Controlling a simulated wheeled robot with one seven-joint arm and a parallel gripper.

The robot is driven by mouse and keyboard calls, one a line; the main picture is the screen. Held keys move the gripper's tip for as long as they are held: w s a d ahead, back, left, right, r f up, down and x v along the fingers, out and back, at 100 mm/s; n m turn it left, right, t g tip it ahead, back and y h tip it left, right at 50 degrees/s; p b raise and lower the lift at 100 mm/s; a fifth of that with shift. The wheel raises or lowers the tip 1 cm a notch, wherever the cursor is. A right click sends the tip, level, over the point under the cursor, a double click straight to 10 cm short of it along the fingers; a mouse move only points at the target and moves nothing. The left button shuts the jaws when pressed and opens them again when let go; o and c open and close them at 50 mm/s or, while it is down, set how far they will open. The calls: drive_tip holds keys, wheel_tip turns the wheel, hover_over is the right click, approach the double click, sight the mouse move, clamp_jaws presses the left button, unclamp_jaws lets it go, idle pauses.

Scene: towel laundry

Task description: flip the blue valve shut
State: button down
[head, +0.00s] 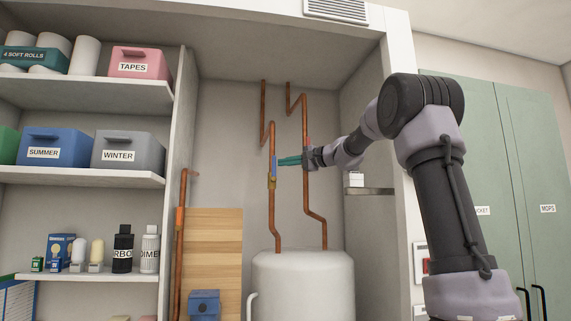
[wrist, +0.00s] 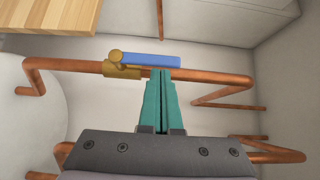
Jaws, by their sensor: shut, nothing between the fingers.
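The blue valve handle (head: 275,165) stands upright along the left copper pipe, above its brass body (head: 271,182). In the wrist view the blue handle (wrist: 152,60) lies in line with the pipe, extending right from the brass body (wrist: 122,70). My gripper (head: 281,161) has teal fingers, shut together and empty, coming from the right at the handle's height. In the wrist view the fingertips (wrist: 160,72) end right at the handle's near edge, toward its free end. I cannot tell whether they touch it.
A white tank (head: 303,285) stands below. Shelves with bins (head: 125,151) are left; a wooden board (head: 213,255) leans behind.

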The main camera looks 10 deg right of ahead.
sight(273, 161)
drive_tip(key=shift+a+r+n+g+h, duration=0.2)
drive_tip(key=shift+a+n+g+h, duration=0.2)
drive_tip(key=shift+n, duration=0.1)
drive_tip(key=shift+a+r+n+g+h, duration=0.2)
drive_tip(key=shift+a+n+g+h, duration=0.1)
drive_tip(key=shift+a+n+h, duration=0.25)
drive_tip(key=shift+a+r+n+g+h, duration=0.2)
drive_tip(key=shift+a+n+g+h, duration=0.1)
drive_tip(key=shift+a+n+h, duration=0.2)
drive_tip(key=a+f+n+g+h, duration=0.1)
drive_tip(key=a+f+n+h, duration=0.2)
drive_tip(key=a+n+h, duration=0.2)
drive_tip(key=a+h, duration=0.2)
drive_tip(key=h, duration=0.2)
drive_tip(key=shift+f+g, duration=0.2)
drive_tip(key=shift+g, duration=0.2)
drive_tip(key=shift+f+n, duration=0.1)
drive_tip(key=shift+n, duration=0.15)
